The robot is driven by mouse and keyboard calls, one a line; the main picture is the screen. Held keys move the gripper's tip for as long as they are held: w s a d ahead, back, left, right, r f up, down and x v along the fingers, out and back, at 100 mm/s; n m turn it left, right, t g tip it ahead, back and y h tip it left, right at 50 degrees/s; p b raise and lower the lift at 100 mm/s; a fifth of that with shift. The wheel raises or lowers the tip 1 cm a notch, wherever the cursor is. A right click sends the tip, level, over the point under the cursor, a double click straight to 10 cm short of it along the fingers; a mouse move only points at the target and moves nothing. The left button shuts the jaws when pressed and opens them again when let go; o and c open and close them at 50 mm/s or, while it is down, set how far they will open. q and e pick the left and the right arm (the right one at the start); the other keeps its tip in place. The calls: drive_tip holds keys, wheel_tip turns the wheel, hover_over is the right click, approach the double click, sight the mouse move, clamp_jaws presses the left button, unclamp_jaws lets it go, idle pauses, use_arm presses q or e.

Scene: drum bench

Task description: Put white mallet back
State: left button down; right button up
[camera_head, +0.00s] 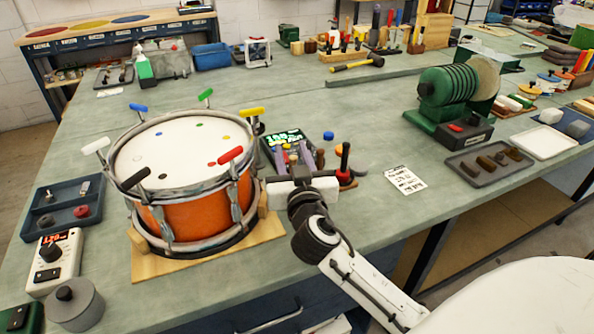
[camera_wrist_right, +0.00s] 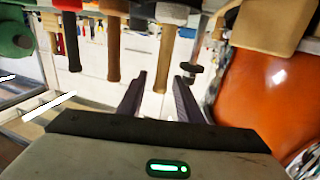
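In the wrist view, which looks upside down, several brown handles (camera_wrist_right: 113,50) show beyond the fingers. My left gripper is not in view.
The drum's orange side (camera_wrist_right: 262,95) is close in the wrist view. A white card (camera_head: 405,180) lies to the right. Bench room is clear between card and green machine (camera_head: 447,92).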

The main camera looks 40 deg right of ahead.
drive_tip(key=b+v, duration=0.1)
drive_tip(key=v, duration=0.8)
drive_tip(key=shift+s+b, duration=0.3)
drive_tip(key=shift+s, duration=0.05)
drive_tip(key=shift+a, duration=0.1)
